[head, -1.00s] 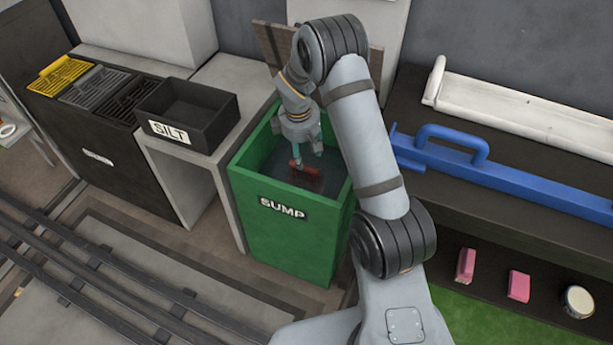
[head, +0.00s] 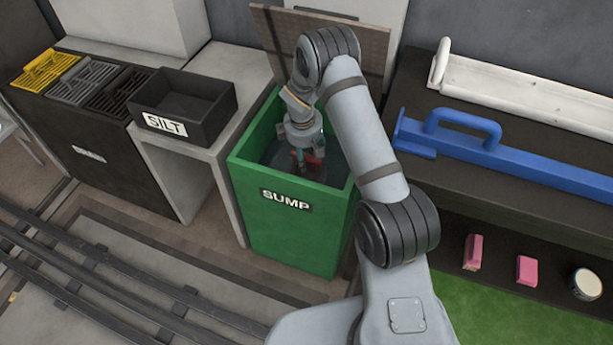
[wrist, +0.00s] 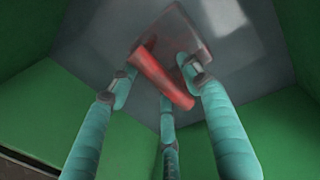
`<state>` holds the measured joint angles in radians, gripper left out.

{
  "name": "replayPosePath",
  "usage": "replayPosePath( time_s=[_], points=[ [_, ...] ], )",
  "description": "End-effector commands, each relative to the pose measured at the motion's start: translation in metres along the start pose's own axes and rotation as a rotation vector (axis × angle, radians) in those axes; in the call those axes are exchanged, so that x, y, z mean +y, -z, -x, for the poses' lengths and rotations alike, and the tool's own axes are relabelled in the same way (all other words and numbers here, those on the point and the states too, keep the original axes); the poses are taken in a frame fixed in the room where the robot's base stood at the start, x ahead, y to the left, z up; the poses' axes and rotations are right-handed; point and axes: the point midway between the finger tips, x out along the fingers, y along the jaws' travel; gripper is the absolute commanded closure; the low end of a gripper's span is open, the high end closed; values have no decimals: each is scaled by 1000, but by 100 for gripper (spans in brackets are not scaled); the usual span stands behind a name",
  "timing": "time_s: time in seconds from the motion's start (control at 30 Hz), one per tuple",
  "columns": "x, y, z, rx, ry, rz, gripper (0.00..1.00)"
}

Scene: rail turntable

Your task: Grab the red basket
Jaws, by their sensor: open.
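The red basket (head: 312,164) is inside the green bin labelled SUMP (head: 290,233), partly hidden by my gripper and the bin wall. In the wrist view the basket shows a bright red bar (wrist: 162,77) across its top, with a dull, darker body (wrist: 180,35) behind it that looks under murky water. My gripper (head: 303,160) points down inside the bin, above the basket. In the wrist view its teal fingers (wrist: 160,92) are spread around the red bar, one on the left, one on the right and one below. I cannot tell whether any finger touches it.
The green bin walls stand close around my gripper. A black box labelled SILT (head: 185,105) stands on the ledge at left, near yellow, grey and black racks (head: 90,80). A blue handled bar (head: 500,165) lies on the dark bench at right. A brown board (head: 335,40) stands behind the bin.

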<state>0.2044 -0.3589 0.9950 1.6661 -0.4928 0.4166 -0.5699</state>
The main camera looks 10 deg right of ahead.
Motion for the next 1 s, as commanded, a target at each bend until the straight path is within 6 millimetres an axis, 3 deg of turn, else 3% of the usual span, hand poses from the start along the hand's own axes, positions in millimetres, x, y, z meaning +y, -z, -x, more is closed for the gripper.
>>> replayPosePath(
  time_s=[0.27, 1.0],
  points=[
    [0, 0, -4, 1, -1, -1, 51],
    [0, 0, -4, 0, 0, 0, 94]
  ],
)
